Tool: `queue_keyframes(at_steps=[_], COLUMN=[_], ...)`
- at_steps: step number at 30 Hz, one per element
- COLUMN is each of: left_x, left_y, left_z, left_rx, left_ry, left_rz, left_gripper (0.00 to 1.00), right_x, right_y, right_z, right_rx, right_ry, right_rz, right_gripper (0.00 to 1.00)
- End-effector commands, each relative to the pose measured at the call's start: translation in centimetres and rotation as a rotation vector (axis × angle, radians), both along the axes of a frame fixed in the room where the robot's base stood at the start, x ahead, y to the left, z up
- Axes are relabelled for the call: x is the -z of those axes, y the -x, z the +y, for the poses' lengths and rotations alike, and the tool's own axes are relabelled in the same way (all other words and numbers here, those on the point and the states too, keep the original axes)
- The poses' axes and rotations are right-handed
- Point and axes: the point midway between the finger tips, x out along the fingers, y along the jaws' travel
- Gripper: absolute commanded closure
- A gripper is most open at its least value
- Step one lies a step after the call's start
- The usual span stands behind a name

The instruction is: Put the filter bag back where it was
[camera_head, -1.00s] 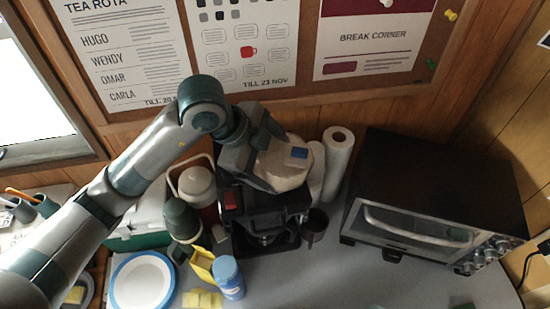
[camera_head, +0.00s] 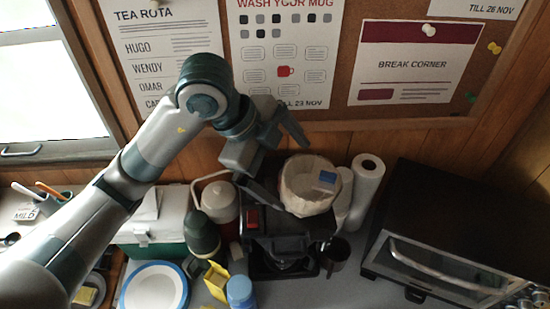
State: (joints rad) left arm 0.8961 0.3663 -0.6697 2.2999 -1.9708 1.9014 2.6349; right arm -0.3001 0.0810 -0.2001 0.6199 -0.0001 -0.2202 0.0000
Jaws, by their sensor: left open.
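The filter bag (camera_head: 308,188) is a round, cream-coloured bag with a blue square on its top. It sits at the top rear of the black coffee machine (camera_head: 285,224), left of the paper roll; its underside is hidden, so I cannot tell exactly what bears it. My left gripper (camera_head: 282,160) is open and empty, up and to the left of the bag. Its lower finger comes close to the bag's left edge, and a gap shows between the upper finger and the bag. My right gripper is not in view.
A white paper roll (camera_head: 367,183) and a black toaster oven (camera_head: 455,220) stand right of the bag. A white jug (camera_head: 218,202), a green flask (camera_head: 202,234), a blue-lidded jar (camera_head: 240,290) and a blue-rimmed plate (camera_head: 154,289) stand left. The pinboard wall is close behind.

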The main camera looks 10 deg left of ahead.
Motion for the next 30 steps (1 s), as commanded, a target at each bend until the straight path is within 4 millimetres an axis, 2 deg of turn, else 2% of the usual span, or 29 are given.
queue_keyframes(at_steps=[6,10,30], left_x=[-2.8,-3.8,-4.1], left_y=[0.6,0.9,1.0], left_z=[1.6,2.1,2.2], left_rx=[-0.001,-0.002,-0.001], left_ry=[0.0,0.0,0.0], left_rz=[-0.004,-0.001,0.0], left_gripper=[0.0,0.0,0.0], right_x=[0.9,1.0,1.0], right_y=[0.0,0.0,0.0], right_z=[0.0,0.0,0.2], right_rx=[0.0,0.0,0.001], right_ry=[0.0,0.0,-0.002], right_rz=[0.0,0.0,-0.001], right_gripper=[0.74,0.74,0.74])
